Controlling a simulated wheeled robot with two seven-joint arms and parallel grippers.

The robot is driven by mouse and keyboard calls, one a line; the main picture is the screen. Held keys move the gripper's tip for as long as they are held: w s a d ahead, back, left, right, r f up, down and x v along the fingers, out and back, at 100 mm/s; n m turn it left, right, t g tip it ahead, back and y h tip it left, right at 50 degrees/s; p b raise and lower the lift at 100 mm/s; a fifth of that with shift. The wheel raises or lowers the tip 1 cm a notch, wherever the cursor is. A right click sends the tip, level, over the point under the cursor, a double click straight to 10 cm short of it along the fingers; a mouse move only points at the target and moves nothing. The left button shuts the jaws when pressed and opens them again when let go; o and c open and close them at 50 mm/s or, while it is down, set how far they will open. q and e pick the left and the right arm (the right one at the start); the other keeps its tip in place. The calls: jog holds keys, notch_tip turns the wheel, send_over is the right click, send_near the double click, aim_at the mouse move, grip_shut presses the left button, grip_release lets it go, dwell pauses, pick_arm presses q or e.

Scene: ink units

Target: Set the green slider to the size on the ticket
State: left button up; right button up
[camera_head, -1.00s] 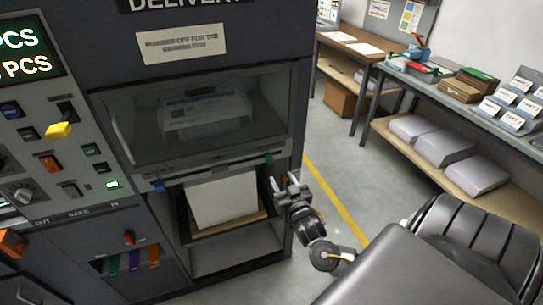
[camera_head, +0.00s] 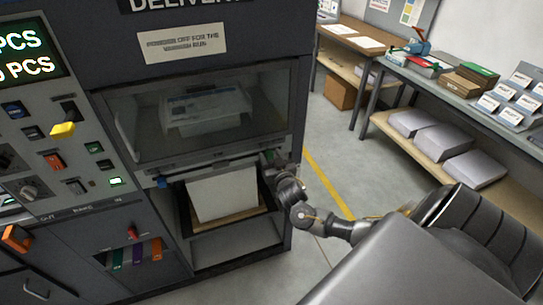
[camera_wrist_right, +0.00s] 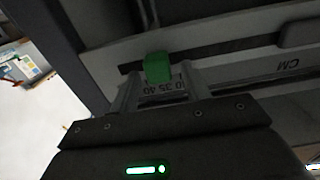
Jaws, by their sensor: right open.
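The green slider (camera_wrist_right: 157,68) sits on a rail with a printed scale (camera_wrist_right: 163,90) in the right wrist view. The scale appears upside down there, with marks that look like 40, 35 and 30 near the slider. My right gripper (camera_wrist_right: 157,84) is open, one finger on each side of the slider; I cannot tell whether they touch it. In the head view my right gripper (camera_head: 274,165) is at the right end of the rail (camera_head: 215,164) below the window and hides the green slider. No ticket with a readable size shows. My left gripper is out of view.
A blue slider (camera_head: 161,182) sits at the rail's left end. A white paper stack (camera_head: 222,193) stands in the bay below. A control panel (camera_head: 65,150) is at the left. A side bench (camera_head: 455,95) with boxes stands at the right, with open floor between.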

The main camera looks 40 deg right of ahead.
grip_shut()
jog(key=shift+s+d, duration=0.25)
jog(key=shift+d, duration=0.4)
jog(key=shift+s+d, duration=0.2)
jog(key=shift+d, duration=0.45)
grip_release()
jog(key=shift+a, duration=0.1)
jog(key=b+v, duration=0.2)
jog(key=v, duration=0.8)
jog(key=shift+s, duration=0.35)
